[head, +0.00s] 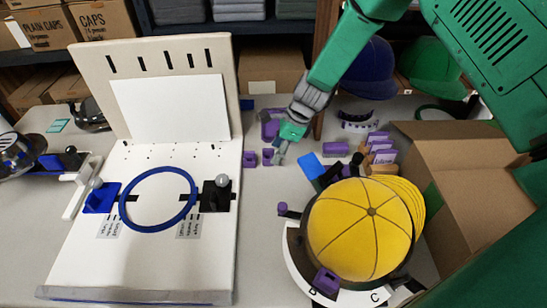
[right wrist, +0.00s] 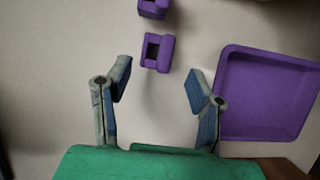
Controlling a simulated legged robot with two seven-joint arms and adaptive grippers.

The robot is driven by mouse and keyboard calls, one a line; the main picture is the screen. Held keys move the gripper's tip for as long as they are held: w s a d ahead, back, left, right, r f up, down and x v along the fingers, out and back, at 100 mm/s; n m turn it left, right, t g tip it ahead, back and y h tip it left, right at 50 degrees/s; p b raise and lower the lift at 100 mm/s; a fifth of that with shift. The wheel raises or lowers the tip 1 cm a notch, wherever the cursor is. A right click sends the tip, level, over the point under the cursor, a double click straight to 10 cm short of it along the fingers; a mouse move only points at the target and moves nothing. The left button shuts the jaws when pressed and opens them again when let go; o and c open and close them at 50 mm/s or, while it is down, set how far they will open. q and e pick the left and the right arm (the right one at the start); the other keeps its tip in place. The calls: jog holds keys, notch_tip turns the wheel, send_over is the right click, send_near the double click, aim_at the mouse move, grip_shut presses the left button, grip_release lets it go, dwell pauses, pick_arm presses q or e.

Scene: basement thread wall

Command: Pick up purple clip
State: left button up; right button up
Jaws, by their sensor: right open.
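Two small purple clips lie on the pale table just right of the white board, one (head: 250,159) beside the other (head: 267,156). In the right wrist view, one purple clip (right wrist: 157,52) lies just beyond my fingertips, roughly centred between them. The other clip (right wrist: 153,8) is farther off, cut by the top edge. My right gripper (head: 278,158) points down close to the nearer clip. Its fingers also show in the right wrist view (right wrist: 157,78), spread apart with nothing between them. My left gripper is not in view.
A purple tray (right wrist: 265,95) lies close beside the right finger. The white board (head: 135,265) with a blue hoop (head: 130,222) stands left. A yellow cap (head: 350,230), a blue item (head: 309,166) and an open cardboard box (head: 475,170) stand right.

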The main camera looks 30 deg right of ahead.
aim_at(269, 157)
jog(key=a, duration=0.1)
jog(key=a+f, duration=0.2)
jog(key=shift+w+a, duration=0.35)
jog(key=shift+a, duration=0.15)
jog(key=shift+d+f, duration=0.15)
jog(key=shift+d, duration=0.8)
jog(key=c, duration=0.8)
jog(key=shift+s+d+f, duration=0.1)
jog(key=shift+d, duration=0.25)
jog(key=shift+c, duration=0.2)
jog(key=shift+a, duration=0.5)
jog(key=r, duration=0.2)
jog(key=a+r, duration=0.1)
jog(key=r, duration=0.1)
jog(key=shift+p, duration=0.3)
jog(key=v, duration=0.4)
jog(key=w+p+v, duration=0.1)
jog(key=v, duration=0.1)
jog(key=shift+w+a+r, duration=0.15)
jog(key=shift+a+r, duration=0.1)
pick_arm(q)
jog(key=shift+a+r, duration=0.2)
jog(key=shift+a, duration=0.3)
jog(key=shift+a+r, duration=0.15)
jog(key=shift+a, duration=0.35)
pick_arm(e)
jog(key=shift+a+r, duration=0.2)
jog(key=shift+a, duration=0.3)
